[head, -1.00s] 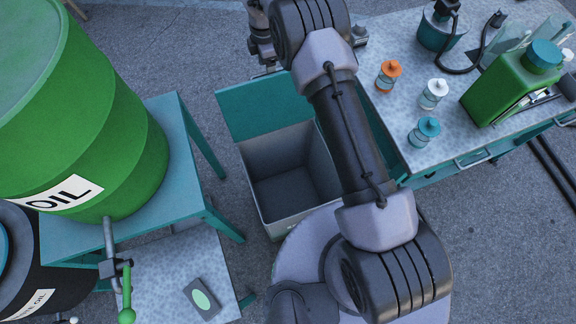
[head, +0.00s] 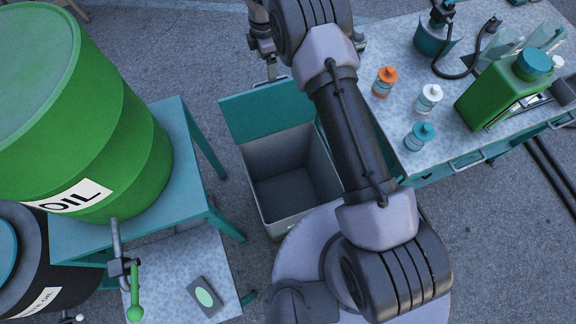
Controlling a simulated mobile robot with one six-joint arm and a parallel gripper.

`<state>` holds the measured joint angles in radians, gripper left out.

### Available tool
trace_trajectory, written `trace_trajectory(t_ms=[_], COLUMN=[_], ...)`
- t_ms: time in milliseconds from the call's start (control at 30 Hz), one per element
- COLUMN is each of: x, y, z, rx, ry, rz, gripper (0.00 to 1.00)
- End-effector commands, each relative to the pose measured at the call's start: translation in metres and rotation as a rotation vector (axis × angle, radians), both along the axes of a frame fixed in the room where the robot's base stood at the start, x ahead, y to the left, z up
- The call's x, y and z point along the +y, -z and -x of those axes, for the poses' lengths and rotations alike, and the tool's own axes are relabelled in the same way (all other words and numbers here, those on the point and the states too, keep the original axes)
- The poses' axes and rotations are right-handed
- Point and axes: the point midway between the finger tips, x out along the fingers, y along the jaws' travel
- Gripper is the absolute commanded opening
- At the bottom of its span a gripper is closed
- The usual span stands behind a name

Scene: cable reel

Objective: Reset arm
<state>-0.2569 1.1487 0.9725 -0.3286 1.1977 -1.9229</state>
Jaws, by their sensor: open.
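My arm runs up the middle of the head view, over the open bin. My gripper (head: 268,48) is at the top, mostly hidden behind the dark upper joint of my arm. Grey metal parts of it show on both sides of that joint. It is open, and I see nothing held in it. The fingertips are hard to make out.
A green oil drum (head: 75,120) lies on a teal stand (head: 190,150) at left. A grey bin (head: 262,205) with a teal flap stands below my arm. The right workbench (head: 390,115) holds small bottles and a green can (head: 505,92). Floor between is clear.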

Motion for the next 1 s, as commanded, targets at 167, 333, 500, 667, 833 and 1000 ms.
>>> trace_trajectory(t_ms=[167,333,500,667,833,1000], x=[0.0,0.0,0.0,-0.002,-0.025,-0.067], y=[-0.023,-0.024,-0.024,-0.031,-0.118,-0.223], z=[0.0,0.0,0.0,0.0,0.018,0.101], rx=[0.0,0.001,0.001,-0.006,-0.074,-0.143], ry=[0.0,0.0,0.0,0.026,0.36,0.925], rz=[0.0,0.0,0.0,-0.004,-0.064,-0.199], gripper=[0.91,0.91,0.91,0.91,0.91,0.91])
